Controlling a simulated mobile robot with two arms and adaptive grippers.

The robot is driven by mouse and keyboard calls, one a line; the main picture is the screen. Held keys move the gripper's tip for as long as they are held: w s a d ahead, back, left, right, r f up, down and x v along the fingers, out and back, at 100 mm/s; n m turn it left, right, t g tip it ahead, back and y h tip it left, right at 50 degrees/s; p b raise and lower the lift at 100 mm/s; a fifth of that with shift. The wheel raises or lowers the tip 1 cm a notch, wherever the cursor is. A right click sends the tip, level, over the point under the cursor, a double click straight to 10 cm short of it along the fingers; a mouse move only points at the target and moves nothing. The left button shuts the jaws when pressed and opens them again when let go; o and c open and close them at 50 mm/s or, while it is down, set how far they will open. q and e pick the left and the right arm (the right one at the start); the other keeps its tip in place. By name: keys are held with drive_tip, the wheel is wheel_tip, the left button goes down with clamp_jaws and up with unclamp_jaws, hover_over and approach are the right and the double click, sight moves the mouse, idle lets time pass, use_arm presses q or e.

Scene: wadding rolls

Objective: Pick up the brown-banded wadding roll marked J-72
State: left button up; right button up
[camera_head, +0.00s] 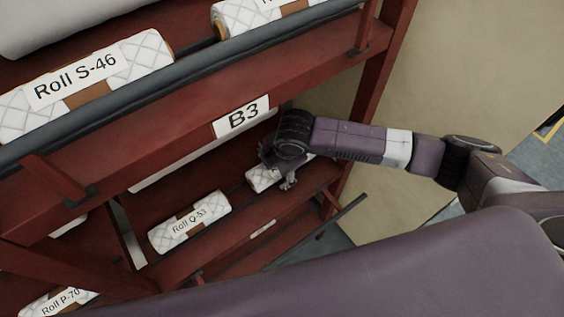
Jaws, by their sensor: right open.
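No label reading J-72 can be read in the head view. A white quilted roll (259,181) lies on the lower shelf at my right gripper (277,172). The gripper and wrist cover much of this roll, and its mark is hidden. My right gripper is open, with its fingers over or beside the roll; I cannot tell whether they touch it. My left gripper is out of view.
Roll Q-53 (211,232), with a brown band, lies left on the same shelf. Roll P-70 (47,304) is at lower left. Roll S-46 (140,58) lies above the B3-marked red beam (180,135). A red post (372,100) stands close to my right arm.

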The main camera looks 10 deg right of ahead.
drive_tip(key=c, duration=1.3)
drive_tip(key=shift+o, duration=0.2)
